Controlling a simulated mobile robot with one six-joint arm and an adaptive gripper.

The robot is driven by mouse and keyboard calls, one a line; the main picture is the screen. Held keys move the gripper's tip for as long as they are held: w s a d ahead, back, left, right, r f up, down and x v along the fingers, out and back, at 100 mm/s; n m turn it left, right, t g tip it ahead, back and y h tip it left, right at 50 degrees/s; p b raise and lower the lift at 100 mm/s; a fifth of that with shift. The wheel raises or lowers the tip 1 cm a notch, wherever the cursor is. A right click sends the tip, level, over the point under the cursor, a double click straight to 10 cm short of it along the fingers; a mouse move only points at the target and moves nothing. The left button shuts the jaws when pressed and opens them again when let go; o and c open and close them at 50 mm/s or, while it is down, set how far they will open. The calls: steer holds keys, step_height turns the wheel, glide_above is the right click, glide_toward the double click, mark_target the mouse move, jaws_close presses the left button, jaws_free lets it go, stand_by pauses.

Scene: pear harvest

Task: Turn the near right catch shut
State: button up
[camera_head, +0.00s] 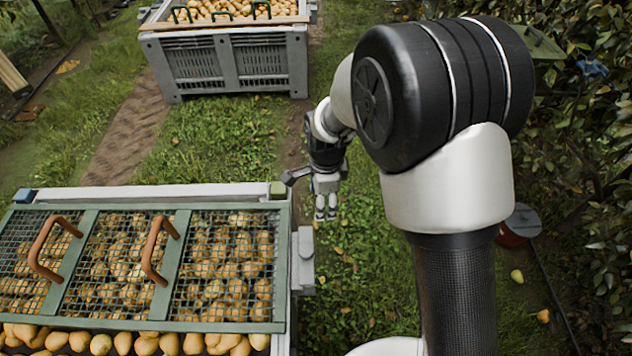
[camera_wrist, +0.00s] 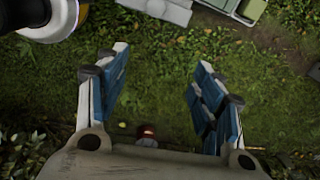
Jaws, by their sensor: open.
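My gripper (camera_head: 325,214) hangs above the grass, just right of the near crate (camera_head: 291,312) in the head view. In the wrist view its two blue-and-white fingers stand wide apart, with only grass between them, so it is open and empty (camera_wrist: 160,66). A grey fitting (camera_head: 306,243) on the crate's right side looks like the near right catch; my gripper is apart from it. A grey fitting also shows at the top edge of the wrist view (camera_wrist: 165,10). Whether the catch is turned shut cannot be told.
A green mesh lid (camera_head: 182,262) with two brown handles covers pears in the near crate. A green corner block (camera_head: 278,190) sits at its far right. Another pear crate (camera_head: 222,62) stands behind. A red bucket (camera_head: 519,226) and hedge are at right. Grass between is clear.

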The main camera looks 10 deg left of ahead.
mark_target(306, 249)
steer(key=a+f+m+b, duration=0.1)
steer(key=f, duration=0.8)
steer(key=s+a+f+m+b, duration=0.1)
steer(key=a+f, duration=0.1)
steer(key=f, duration=0.7)
steer(key=a+f+m+b, duration=0.1)
steer(key=f, duration=0.8)
steer(key=shift+s+a+f+g+b, duration=0.25)
steer(key=shift+s+f+g+b, duration=0.1)
steer(key=shift+s+g+b, duration=0.05)
steer(key=shift+c, duration=0.6)
jaws_close()
